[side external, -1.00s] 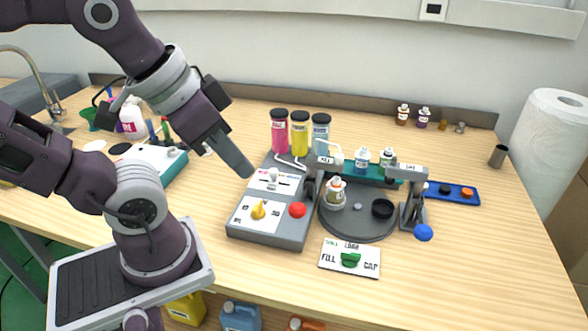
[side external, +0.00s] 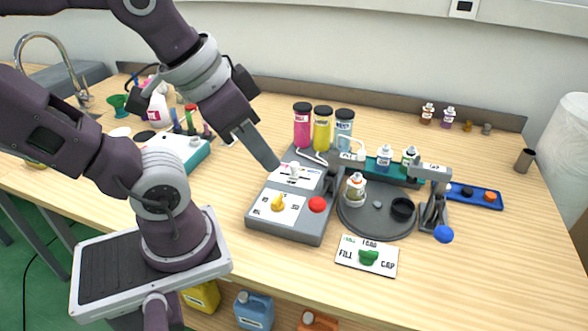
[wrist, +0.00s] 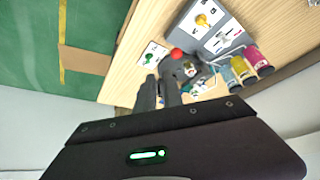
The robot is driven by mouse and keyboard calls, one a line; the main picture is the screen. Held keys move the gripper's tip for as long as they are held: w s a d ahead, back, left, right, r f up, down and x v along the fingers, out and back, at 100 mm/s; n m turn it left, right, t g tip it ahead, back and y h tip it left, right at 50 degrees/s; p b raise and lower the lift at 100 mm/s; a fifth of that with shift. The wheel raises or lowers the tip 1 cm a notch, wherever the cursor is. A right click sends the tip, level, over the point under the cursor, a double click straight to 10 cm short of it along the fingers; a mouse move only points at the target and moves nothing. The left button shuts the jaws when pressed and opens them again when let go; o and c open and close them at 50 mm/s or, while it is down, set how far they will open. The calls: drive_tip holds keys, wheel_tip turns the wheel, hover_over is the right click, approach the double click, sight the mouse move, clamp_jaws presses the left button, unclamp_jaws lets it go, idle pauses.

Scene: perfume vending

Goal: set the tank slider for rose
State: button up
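The tank slider (side external: 293,170) is a small pale knob on a white labelled panel (side external: 308,182) at the back of a grey control box (side external: 272,234). Its label text is too small to read. Behind it stand a pink tank (side external: 302,130), a yellow tank (side external: 322,134) and a grey-blue tank (side external: 344,126), all black-capped. My gripper (side external: 274,165) points down just left of the slider, apparently above the box; contact cannot be told. In the wrist view my gripper's two dark fingers (wrist: 158,84) lie close together, and whether they touch is unclear. They hold nothing visible.
The box's front has a yellow dial (side external: 278,203) and a red button (side external: 317,204). To the right is a dark turntable (side external: 378,226) with a bottle (side external: 355,188). A green knob (side external: 368,257) sits on a white plate in front. The table's right side is mostly clear.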

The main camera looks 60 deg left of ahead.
drive_tip(key=o, duration=0.6)
drive_tip(key=shift+g+y, duration=0.4)
drive_tip(key=shift+g, duration=0.4)
drive_tip(key=w+a, duration=0.1)
drive_tip(key=w, duration=0.1)
drive_tip(key=w+a, duration=0.1)
drive_tip(key=w, duration=0.1)
drive_tip(key=w+a, duration=0.1)
drive_tip(key=w, duration=0.1)
drive_tip(key=shift+w+a+f, duration=0.1)
drive_tip(key=shift+a+f, duration=0.05)
drive_tip(key=shift+a, duration=0.15)
drive_tip(key=shift+c, duration=0.2)
drive_tip(key=g, duration=0.4)
approach(294, 163)
drive_tip(key=shift+d+f+h, duration=0.15)
drive_tip(key=shift+f+h, duration=0.15)
drive_tip(key=f, duration=0.7)
drive_tip(key=shift+a, duration=0.4)
drive_tip(key=shift+f, duration=0.55)
clamp_jaws()
